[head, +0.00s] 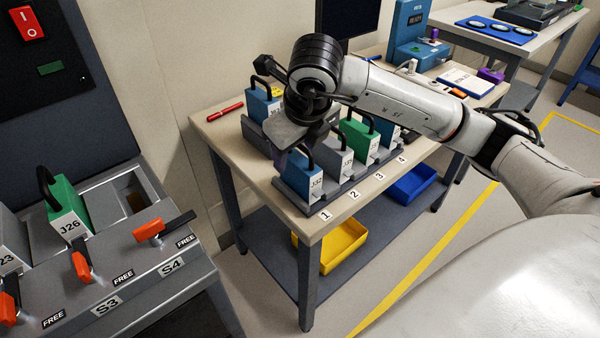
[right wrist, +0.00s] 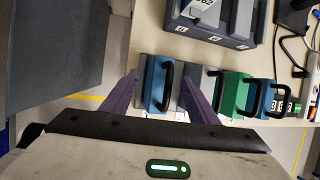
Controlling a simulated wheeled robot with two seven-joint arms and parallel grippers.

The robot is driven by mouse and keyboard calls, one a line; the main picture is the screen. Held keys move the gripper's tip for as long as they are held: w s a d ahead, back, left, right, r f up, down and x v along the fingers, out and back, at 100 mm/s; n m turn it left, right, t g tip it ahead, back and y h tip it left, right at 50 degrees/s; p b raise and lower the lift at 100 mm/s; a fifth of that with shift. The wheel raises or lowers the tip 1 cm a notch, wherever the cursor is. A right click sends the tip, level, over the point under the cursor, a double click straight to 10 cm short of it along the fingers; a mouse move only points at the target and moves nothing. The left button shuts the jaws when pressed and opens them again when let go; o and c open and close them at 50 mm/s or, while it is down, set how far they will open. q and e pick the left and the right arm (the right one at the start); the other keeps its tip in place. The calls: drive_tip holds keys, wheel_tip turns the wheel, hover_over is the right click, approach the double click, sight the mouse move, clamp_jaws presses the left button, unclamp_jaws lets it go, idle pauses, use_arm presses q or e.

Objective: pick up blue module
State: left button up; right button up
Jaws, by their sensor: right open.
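A blue module (head: 303,180) with a white label stands upright at the near left end of the grey rack (head: 330,200), by the number 1. My right gripper (head: 291,150) is above it and partly covers its top. In the right wrist view, the open fingers of my right gripper (right wrist: 158,78) lie on either side of the blue module (right wrist: 152,84), with its black handle between them. No grip on it shows. Another blue module (right wrist: 270,95) stands farther along the rack. A third blue module (head: 263,104) stands behind my arm. My left gripper is in neither view.
A grey module (head: 335,155) and a green module (head: 358,138) stand close beside the front blue one. A second grey rack (right wrist: 215,32) lies behind. A red marker (head: 225,111) lies on the table's left. Yellow (head: 343,248) and blue (head: 411,184) bins are below.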

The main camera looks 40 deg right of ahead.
sight(294, 156)
drive_tip(key=shift+x, duration=2)
drive_tip(key=shift+w+r, duration=0.1)
drive_tip(key=shift+r, duration=0.05)
drive_tip(key=c, duration=1.3)
